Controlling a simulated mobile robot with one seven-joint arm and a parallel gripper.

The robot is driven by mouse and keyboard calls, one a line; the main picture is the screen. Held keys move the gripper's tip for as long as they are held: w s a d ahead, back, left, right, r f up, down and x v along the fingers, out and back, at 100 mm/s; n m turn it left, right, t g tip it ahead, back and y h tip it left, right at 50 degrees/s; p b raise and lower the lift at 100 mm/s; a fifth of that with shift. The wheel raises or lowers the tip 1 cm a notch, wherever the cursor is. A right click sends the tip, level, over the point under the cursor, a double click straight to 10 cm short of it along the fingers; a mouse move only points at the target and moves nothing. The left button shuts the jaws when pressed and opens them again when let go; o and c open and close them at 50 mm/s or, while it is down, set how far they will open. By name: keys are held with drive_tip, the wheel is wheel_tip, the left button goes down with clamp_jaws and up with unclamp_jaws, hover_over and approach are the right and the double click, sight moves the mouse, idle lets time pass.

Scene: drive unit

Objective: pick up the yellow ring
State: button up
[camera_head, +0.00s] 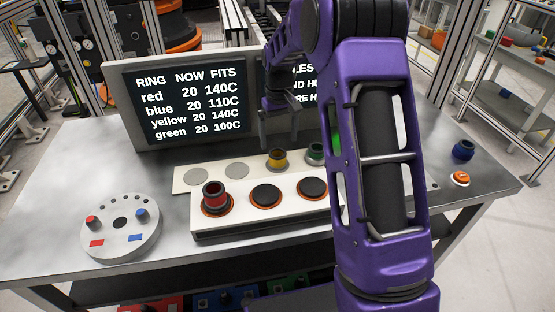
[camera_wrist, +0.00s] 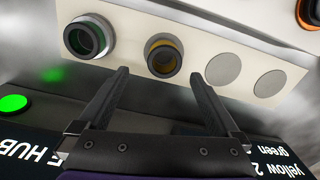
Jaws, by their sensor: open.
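The yellow ring (camera_head: 277,158) sits on a pale strip at the back of the table, just left of the green ring (camera_head: 315,152). In the wrist view the yellow ring (camera_wrist: 164,56) has a dark rim and lies just beyond the fingertips, between their lines. The green ring (camera_wrist: 89,37) is to its left there. My gripper (camera_wrist: 160,75) is open and empty, with a finger on each side. In the head view my gripper (camera_head: 279,143) is above and behind the yellow ring, and my arm covers the right part of the strip.
A red ring (camera_head: 214,194) stands on the front white block (camera_head: 240,220), beside black pads. A blue ring (camera_head: 463,150) and an orange button (camera_head: 460,178) are at the right. A round dial plate (camera_head: 120,250) is at front left. A display screen (camera_head: 188,95) stands behind the strip.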

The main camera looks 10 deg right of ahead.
sight(278, 153)
drive_tip(key=f, duration=0.4)
drive_tip(key=shift+s+a+f, duration=0.25)
drive_tip(key=shift+s+f, duration=0.1)
drive_tip(key=shift+s, duration=0.05)
drive_tip(key=shift+f, duration=0.5)
clamp_jaws()
